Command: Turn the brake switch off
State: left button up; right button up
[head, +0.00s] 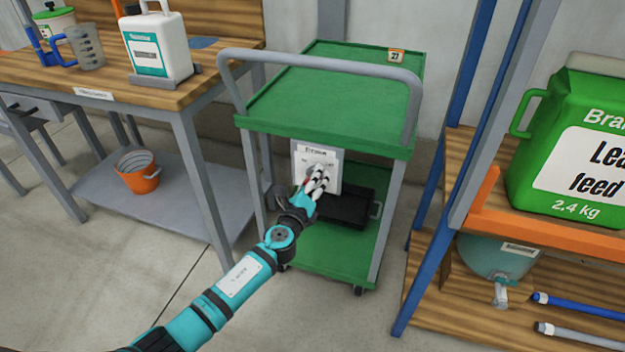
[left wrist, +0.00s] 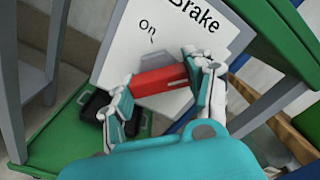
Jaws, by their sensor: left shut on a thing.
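The brake switch is on a white panel (head: 330,160) that hangs under the top of a green cart (head: 330,92). In the left wrist view the panel (left wrist: 125,48) reads "Brake" and "on", and the switch's red handle (left wrist: 158,80) lies across it. My left gripper (head: 318,181) is at the panel in the head view. In the left wrist view its fingers (left wrist: 162,88) are on both ends of the red handle, shut on it. Any other mark is hidden by the gripper, and I cannot tell which mark the handle points to. My right gripper is not in view.
A black tray (head: 346,208) is on the cart's lower shelf (head: 335,256), below the panel. A wooden bench (head: 110,85) stands at left with a white canister (head: 158,45). A rack with a green feed jug (head: 570,140) stands at right. Floor in front is clear.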

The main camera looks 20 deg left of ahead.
pick_arm(q)
jog(key=shift+f+m, duration=0.15)
jog(key=shift+m, duration=0.25)
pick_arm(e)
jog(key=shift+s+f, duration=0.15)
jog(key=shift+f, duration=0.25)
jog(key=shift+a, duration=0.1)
pick_arm(q)
jog(key=o, duration=1.2)
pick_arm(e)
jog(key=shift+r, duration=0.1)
pick_arm(q)
jog(key=shift+s, duration=0.1)
jog(key=s, duration=1.2)
jog(key=shift+a, duration=0.2)
